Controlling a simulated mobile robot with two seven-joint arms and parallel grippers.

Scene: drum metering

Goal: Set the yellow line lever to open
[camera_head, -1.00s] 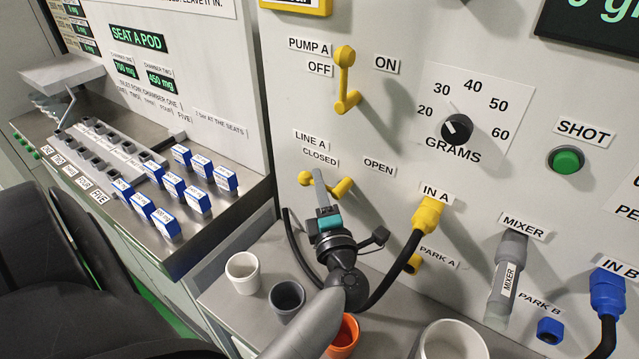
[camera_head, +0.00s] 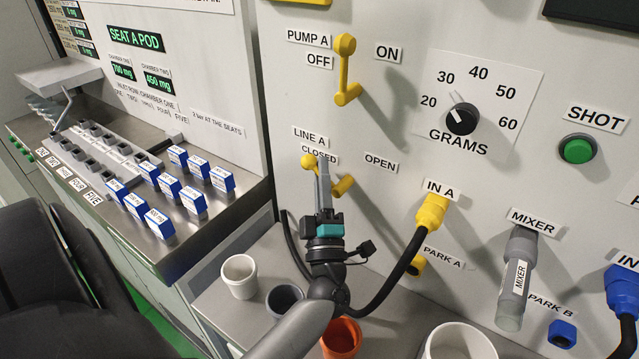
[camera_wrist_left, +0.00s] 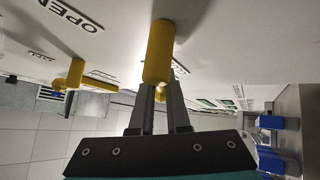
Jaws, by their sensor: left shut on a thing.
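The yellow line lever (camera_head: 309,162) is on the panel under the LINE A and CLOSED labels. Its knob end points up and left from its pivot (camera_head: 343,185), on the CLOSED side; the OPEN label (camera_head: 380,163) is to the right. My left gripper (camera_head: 322,168) is shut on the lever, coming up from below, and its fingers hide the lever's middle. In the left wrist view, a yellow bar of the lever (camera_wrist_left: 158,50) stands at the tips of my closed fingers (camera_wrist_left: 160,92). My right gripper is not in view.
The pump A lever (camera_head: 345,70) is above. The yellow IN A plug (camera_head: 432,212) and its black hose are to the right. A white cup (camera_head: 239,276), a grey cup (camera_head: 284,300) and an orange cup (camera_head: 341,338) stand on the shelf below.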

